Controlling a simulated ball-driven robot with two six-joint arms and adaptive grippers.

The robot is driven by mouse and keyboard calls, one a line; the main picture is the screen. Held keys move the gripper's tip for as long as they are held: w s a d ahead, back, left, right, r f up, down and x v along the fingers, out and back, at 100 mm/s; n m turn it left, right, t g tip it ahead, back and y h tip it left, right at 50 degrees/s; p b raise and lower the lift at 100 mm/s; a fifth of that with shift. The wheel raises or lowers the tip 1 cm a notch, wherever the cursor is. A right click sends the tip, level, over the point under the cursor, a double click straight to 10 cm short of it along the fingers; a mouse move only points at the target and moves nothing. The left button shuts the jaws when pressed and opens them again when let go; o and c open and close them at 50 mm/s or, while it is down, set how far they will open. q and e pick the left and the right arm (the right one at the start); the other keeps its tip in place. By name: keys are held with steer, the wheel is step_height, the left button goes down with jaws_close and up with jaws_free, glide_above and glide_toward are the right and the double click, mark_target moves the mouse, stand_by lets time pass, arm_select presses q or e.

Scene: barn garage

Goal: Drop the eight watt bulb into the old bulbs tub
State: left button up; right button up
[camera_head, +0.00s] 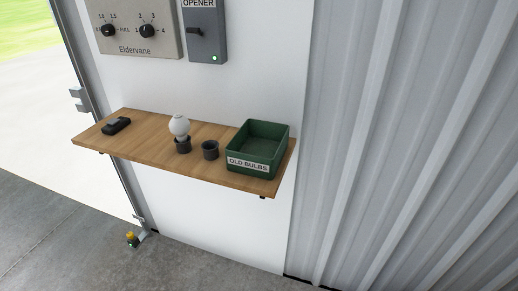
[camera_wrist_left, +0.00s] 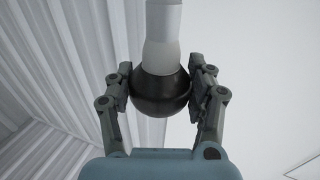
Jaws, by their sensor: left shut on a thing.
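The green tub (camera_head: 239,149) stands at the right end of the wooden shelf in the head view. Its label reads OLD BULBS, and it looks empty. A white round bulb (camera_head: 179,125) stands upright in a small dark holder (camera_head: 183,146) left of the tub; no wattage is readable. My left gripper (camera_wrist_left: 160,85) shows only in the left wrist view. It is shut on a dark round thing (camera_wrist_left: 160,98) with a white neck and a white tube above it. I cannot tell whether this is the eight watt bulb or whether it is fixed at the top. My right gripper is not in view.
A second dark holder (camera_head: 210,150), apparently empty, stands between the bulb and the tub. A black remote-like thing (camera_head: 116,125) lies at the left of the shelf (camera_head: 150,142). A dial panel (camera_head: 133,28) and an opener switch box (camera_head: 206,38) are on the wall above.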

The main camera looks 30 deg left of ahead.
arm_select(q)
steer(key=w+a+f+m+h+b, duration=0.1)
steer(key=w+f+b, duration=0.35)
steer(key=f, duration=1.15)
steer(key=w+a+f+b, duration=0.1)
steer(key=w+f, duration=0.7)
steer(key=f, duration=0.8)
steer(key=s+a+f+b, duration=0.1)
steer(key=a+f+b, duration=0.1)
steer(key=f, duration=1.1)
steer(key=s+a+f+b, duration=0.1)
steer(key=a+f+b, duration=0.2)
steer(key=f, duration=1.1)
steer(key=s+a+f+n+y+b, duration=0.1)
steer(key=a+f+b, duration=0.2)
steer(key=f, duration=1)
steer(key=b, duration=0.3)
steer(key=shift+s+f, duration=0.15)
steer(key=shift+s, duration=0.15)
